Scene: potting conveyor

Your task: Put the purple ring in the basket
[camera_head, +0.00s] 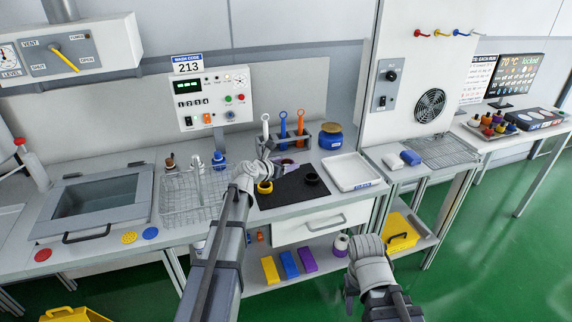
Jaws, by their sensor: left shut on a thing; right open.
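The purple ring (288,162) shows as a small purple patch at the tips of my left gripper (276,167), near the back edge of the black mat (285,200). My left gripper is shut on it, and the fingers hide part of the ring. I cannot tell whether the ring still touches the mat. The wire basket (180,212) stands on the bench to the left of my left arm, between the sink and the mat. My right gripper (352,291) is open and empty, low in front of the bench, away from the ring.
A yellow ring (265,187) and a black ring (312,179) are on the mat. Behind stand a rack with tools (299,125) and a blue jar (331,137). A white tray (350,172) lies right of the mat. A bottle stands by the basket's back edge.

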